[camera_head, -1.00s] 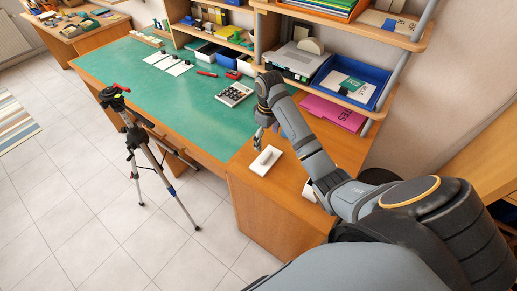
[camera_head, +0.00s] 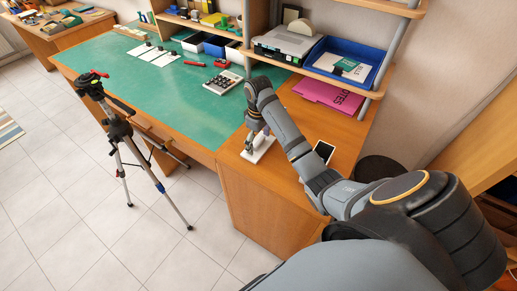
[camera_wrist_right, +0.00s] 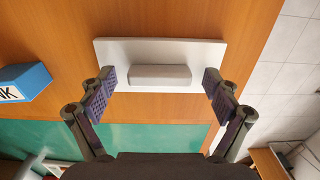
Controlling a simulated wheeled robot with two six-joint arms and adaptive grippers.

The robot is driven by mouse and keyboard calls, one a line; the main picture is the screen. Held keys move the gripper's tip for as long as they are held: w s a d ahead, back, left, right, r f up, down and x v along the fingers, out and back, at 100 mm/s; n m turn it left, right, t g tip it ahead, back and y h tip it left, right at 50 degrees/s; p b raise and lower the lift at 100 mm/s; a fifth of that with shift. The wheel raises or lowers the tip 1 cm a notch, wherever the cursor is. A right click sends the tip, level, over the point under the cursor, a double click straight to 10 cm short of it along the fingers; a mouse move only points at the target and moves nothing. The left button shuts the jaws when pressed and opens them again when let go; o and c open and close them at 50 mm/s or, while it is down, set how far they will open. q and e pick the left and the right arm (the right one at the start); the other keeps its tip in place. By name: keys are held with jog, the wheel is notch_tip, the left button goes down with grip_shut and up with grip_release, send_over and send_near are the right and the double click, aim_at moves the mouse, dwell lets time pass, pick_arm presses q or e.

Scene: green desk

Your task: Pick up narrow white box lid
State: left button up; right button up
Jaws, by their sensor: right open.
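The narrow white box lid (camera_head: 262,152) lies flat on the wooden cabinet top beside the green desk. In the right wrist view the lid (camera_wrist_right: 115,52) is a white plate with a raised bar-shaped handle (camera_wrist_right: 160,75) along its middle. My right gripper (camera_head: 256,136) is over the lid in the head view and hides part of it. In the right wrist view my right gripper (camera_wrist_right: 160,82) is open, with one finger on each side of the handle and nothing held. Whether the fingertips touch the plate I cannot tell. My left gripper is not in view.
A dark-faced white object (camera_head: 323,151) lies right of the lid. A calculator (camera_head: 225,83) sits on the green desk (camera_head: 160,93). A blue box (camera_wrist_right: 30,76) shows in the wrist view. A tripod (camera_head: 118,130) stands in front.

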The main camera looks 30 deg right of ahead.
jog(key=shift+f, duration=0.25)
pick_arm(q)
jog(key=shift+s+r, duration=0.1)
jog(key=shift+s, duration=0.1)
pick_arm(e)
jog(key=shift+r, duration=0.1)
jog(key=shift+s, duration=0.1)
jog(key=c, duration=1)
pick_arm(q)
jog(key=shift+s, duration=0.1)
pick_arm(e)
jog(key=shift+c, duration=0.5)
jog(key=shift+s, duration=0.1)
jog(key=shift+c, duration=0.5)
